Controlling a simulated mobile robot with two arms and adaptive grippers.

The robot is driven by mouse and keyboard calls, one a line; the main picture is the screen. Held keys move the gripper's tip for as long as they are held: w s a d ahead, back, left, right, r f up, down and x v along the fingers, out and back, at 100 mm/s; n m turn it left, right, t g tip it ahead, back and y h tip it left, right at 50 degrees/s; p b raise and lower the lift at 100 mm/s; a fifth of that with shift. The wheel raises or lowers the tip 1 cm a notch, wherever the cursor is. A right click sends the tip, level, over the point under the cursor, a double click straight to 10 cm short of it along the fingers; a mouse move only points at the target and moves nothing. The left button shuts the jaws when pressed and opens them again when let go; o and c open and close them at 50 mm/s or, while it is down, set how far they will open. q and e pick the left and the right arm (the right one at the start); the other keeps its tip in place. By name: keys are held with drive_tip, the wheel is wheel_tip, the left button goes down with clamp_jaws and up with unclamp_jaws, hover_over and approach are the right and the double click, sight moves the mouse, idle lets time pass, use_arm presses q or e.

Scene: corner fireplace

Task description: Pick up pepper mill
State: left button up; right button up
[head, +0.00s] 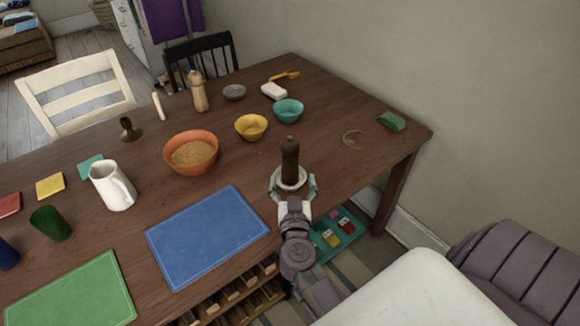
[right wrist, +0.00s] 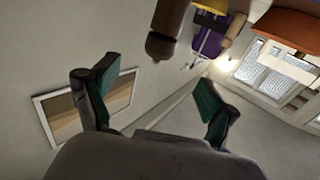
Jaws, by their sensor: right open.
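A dark brown pepper mill (head: 290,158) stands upright near the front right edge of the table (head: 345,110). My right gripper (head: 292,184) is open at the mill's near side, and the mill's lower end shows between its fingers in the head view. I cannot tell whether they touch. In the right wrist view the mill's rounded knob end (right wrist: 162,44) hangs from the top edge of the picture, between the two spread teal-padded fingers (right wrist: 155,85). A lighter wooden mill (head: 198,92) stands farther back. My left gripper is not in view.
Beyond the mill are a yellow bowl (head: 251,127), a teal bowl (head: 288,110) and a filled orange bowl (head: 191,153). A white pitcher (head: 112,187) and a blue mat (head: 206,238) lie left. Right of the mill the tabletop is mostly clear up to a green object (head: 391,121).

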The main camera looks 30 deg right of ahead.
sight(290, 152)
drive_tip(key=x, duration=0.7)
drive_tip(key=shift+w+d, duration=0.15)
drive_tip(key=shift+w, duration=0.05)
drive_tip(key=b+x, duration=0.1)
drive_tip(key=x, duration=0.4)
drive_tip(key=shift+w+r, duration=0.15)
drive_tip(key=shift+w, duration=0.25)
drive_tip(key=shift+s, duration=0.1)
drive_tip(key=shift+c, duration=1.2)
clamp_jaws()
